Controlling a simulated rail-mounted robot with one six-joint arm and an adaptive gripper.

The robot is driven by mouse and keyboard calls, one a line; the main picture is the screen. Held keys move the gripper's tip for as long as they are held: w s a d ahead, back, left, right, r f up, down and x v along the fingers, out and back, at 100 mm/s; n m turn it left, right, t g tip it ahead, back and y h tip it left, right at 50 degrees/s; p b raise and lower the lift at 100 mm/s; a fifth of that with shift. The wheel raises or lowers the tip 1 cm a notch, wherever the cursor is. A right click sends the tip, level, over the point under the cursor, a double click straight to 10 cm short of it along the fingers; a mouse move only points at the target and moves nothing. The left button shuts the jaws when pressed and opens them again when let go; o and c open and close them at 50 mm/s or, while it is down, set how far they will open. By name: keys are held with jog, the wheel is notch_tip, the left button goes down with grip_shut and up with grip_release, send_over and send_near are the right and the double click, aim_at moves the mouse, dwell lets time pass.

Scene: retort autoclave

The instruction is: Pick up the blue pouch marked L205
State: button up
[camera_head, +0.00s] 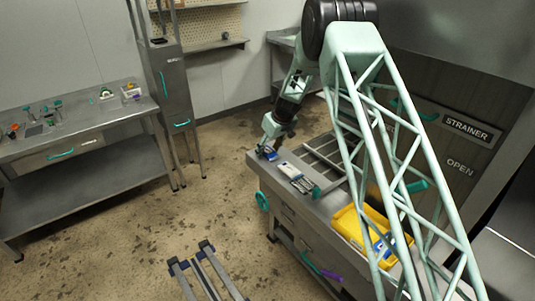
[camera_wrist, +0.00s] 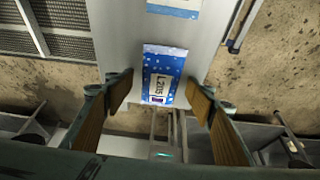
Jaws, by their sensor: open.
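The blue pouch (camera_wrist: 163,62) has a white label that appears to read L205. It lies flat on the steel bench top, near its end, in the middle of the wrist view. My gripper (camera_wrist: 158,92) is open, with one brown-padded finger on each side of the pouch and gaps between pads and pouch. I cannot tell exactly how high the fingers are above it. In the head view my gripper (camera_head: 267,151) is over the near-left corner of the bench, with a blue pouch (camera_head: 271,155) beside it.
A second blue-and-white pouch (camera_wrist: 176,6) lies farther along the bench top. In the head view, a pale item (camera_head: 290,170) lies on the bench, with a grated frame (camera_head: 325,155) behind it. A yellow tray (camera_head: 347,224) stands farther right. A strainer panel (camera_head: 466,128) is at right.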

aim_at(266, 149)
jog(key=c, duration=1)
jog(key=shift+o, duration=0.2)
jog(key=shift+r, duration=0.15)
jog(key=shift+r, duration=1.7)
jog(key=s+d, duration=0.2)
jog(key=s, duration=0.2)
jog(key=s+d+r+b, duration=0.1)
jog(key=s+d, duration=0.2)
jog(key=s, duration=0.2)
jog(key=s+d, duration=0.2)
jog(key=s, duration=0.3)
jog(key=shift+d+r+b, duration=0.15)
jog(key=shift+d+b, duration=0.15)
jog(key=shift+s, duration=0.1)
